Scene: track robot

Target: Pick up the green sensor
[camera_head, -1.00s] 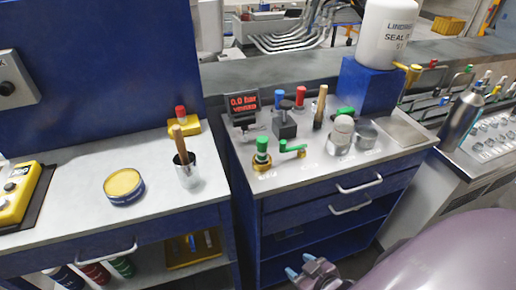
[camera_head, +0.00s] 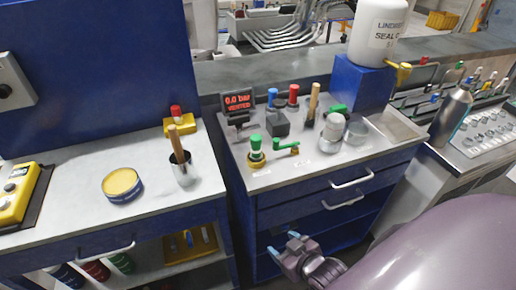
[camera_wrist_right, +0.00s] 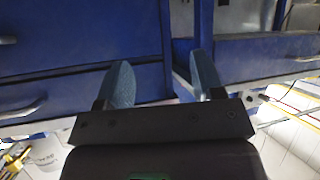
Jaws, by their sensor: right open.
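Several green parts are on the grey top of the blue cabinet in the head view. One is a green-capped upright piece on a brass base (camera_head: 256,155). Beside it is a green lever-like piece (camera_head: 286,147). Another green piece (camera_head: 337,108) shows partly behind metal cups. I cannot tell which is the sensor. My right gripper (camera_head: 284,244) is open and empty, in front of the cabinet and below its top, apart from the green parts. In the right wrist view, its two blue-grey fingers (camera_wrist_right: 163,80) are spread before blue cabinet fronts. My left gripper is not in view.
Close around the green parts stand a red display (camera_head: 238,103), a black-topped block (camera_head: 278,125), a wooden handle (camera_head: 312,104) and a metal cup (camera_head: 356,132). Drawer handles (camera_head: 352,178) stick out at the front. The left bench (camera_head: 75,205) has free room.

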